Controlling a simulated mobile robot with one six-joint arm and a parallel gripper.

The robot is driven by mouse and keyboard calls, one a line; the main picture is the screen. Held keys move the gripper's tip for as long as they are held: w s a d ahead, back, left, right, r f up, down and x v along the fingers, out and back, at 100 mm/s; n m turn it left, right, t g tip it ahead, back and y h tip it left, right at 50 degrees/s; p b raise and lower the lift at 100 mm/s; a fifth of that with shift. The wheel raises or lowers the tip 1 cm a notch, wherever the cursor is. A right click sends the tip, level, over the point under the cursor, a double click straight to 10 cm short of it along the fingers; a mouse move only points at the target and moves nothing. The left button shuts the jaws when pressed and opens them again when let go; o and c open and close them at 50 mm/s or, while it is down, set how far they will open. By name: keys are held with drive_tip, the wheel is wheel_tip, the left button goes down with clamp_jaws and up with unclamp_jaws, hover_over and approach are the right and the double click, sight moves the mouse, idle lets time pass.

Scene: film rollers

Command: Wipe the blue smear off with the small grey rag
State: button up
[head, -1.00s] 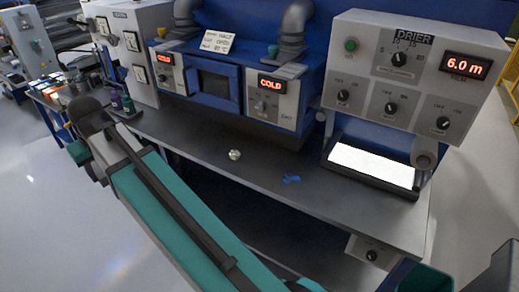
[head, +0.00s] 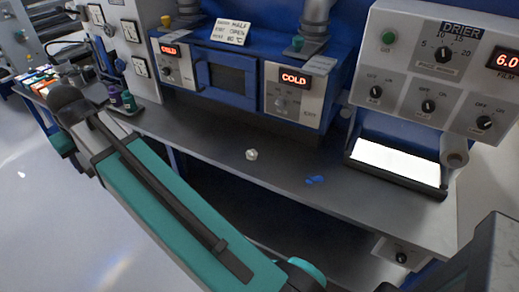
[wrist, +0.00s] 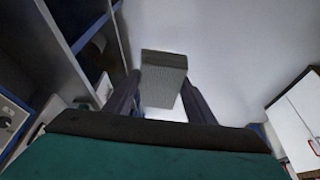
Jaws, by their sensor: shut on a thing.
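The blue smear (head: 315,180) is a small bright blue patch on the dark grey bench top, right of centre in the head view. The small grey rag (wrist: 165,62) shows in the wrist view as a grey, ribbed, block-like piece. My gripper (wrist: 160,82) is shut on it, with a dark finger on each side. Pale floor lies behind the rag, and it is held clear of the bench. The head view does not show the gripper or rag clearly, and the smear is not visible in the wrist view.
A small whitish lump (head: 251,154) sits on the bench (head: 215,135) left of the smear. A bright white panel in a black tray (head: 398,164) stands to its right, below the drier panel (head: 440,60). Bottles (head: 122,100) stand at the far left. The bench around the smear is bare.

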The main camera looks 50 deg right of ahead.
drive_tip(key=shift+d, duration=0.2)
drive_tip(key=shift+d, duration=0.25)
drive_tip(key=s+d+f+m+g+h+p, duration=0.15)
drive_tip(key=s+d+m, duration=0.3)
drive_tip(key=d, duration=0.65)
drive_tip(key=s+d+f+m+g+h+p, duration=0.1)
drive_tip(key=s+d+f+m, duration=0.3)
drive_tip(key=d, duration=0.7)
drive_tip(key=s+d+f+m+g+h+p, duration=0.15)
drive_tip(key=s+d+m, duration=0.35)
drive_tip(key=d, duration=0.6)
drive_tip(key=s+d+f+m+g+p, duration=0.1)
drive_tip(key=s+d+f+m, duration=0.1)
drive_tip(key=s+d+m, duration=0.3)
drive_tip(key=s+d+f+m+g+y+p, duration=0.1)
drive_tip(key=s+d+m, duration=0.5)
drive_tip(key=s, duration=0.8)
drive_tip(key=s+d+f+m+g+p, duration=0.2)
drive_tip(key=s+d+m, duration=0.3)
drive_tip(key=s+d, duration=0.3)
drive_tip(key=shift+s+d+f, duration=0.4)
drive_tip(key=shift+s, duration=0.55)
drive_tip(key=shift+f+m, duration=0.1)
drive_tip(key=shift+m, duration=0.15)
